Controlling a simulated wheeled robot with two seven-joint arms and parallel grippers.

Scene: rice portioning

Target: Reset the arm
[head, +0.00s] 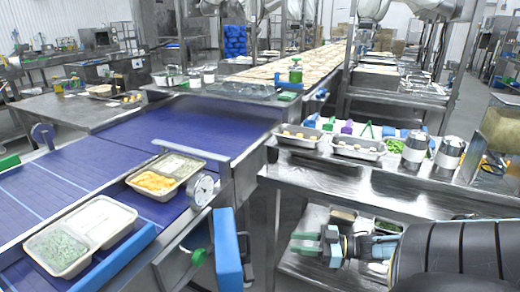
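My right arm (450,255) comes in from the lower right, its dark sleeve filling that corner. My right gripper (301,243) points left, in front of the metal side table (400,190) and over its lower shelf. Its two fingers are apart with a gap between them, and nothing shows in the gap. My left arm and gripper are not in view.
A blue conveyor (85,170) on the left carries a tray with orange food (155,183) and a tray with green food (60,250). Food pans (358,150) and two metal canisters (449,156) stand on the side table. A blue pad (228,250) is left of my gripper.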

